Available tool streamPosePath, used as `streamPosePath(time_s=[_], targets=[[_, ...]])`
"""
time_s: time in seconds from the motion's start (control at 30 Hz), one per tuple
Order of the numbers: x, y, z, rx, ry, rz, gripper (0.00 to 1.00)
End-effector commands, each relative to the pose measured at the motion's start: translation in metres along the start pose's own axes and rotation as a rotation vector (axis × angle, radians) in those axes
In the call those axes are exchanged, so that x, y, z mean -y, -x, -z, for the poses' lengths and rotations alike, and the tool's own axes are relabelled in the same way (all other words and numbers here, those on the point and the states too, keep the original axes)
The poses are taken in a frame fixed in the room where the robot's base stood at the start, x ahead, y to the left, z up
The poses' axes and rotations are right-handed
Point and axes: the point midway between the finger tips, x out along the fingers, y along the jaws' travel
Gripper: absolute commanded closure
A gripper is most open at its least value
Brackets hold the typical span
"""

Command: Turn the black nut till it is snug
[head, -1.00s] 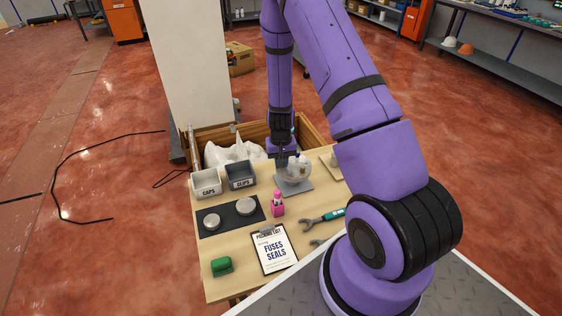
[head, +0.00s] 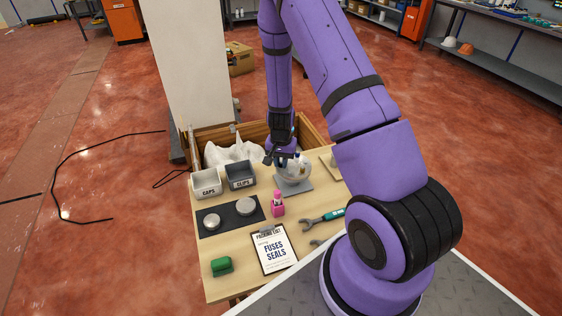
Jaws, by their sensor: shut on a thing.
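The dispenser (head: 295,173) is a pale, rounded, see-through body with small white and dark blue parts at its top. It stands on a grey base plate (head: 297,186) near the back of the wooden table. My gripper (head: 279,160) is at the upper left of the dispenser, at the end of the purple arm coming down from above. Its fingers are shut at the dispenser's top, on the black nut. The nut itself is too small and too covered by the dark fingers to make out, so how snug it is cannot be seen.
Left on the table (head: 228,279) are a CAPS bin (head: 206,184), a CLIPS bin (head: 241,176) and a dark mat with two metal discs. A wooden crate stands behind.

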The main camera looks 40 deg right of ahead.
Motion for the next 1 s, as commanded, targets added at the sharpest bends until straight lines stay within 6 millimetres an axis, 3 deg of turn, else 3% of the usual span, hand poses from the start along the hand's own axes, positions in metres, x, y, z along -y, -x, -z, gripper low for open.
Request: streamPosePath(time_s=[0.17, 0.2, 0.3, 0.67, 1.0], targets=[[0.000, 0.000, 0.000, 0.000, 0.001, 0.000, 1.00], [0.000, 0.000, 0.000, 0.000, 0.001, 0.000, 0.80], [0.000, 0.000, 0.000, 0.000, 0.001, 0.000, 0.57], [0.000, 0.004, 0.000, -0.001, 0.002, 0.000, 0.56], [0.001, 0.055, 0.001, -0.004, 0.002, 0.002, 0.56]])
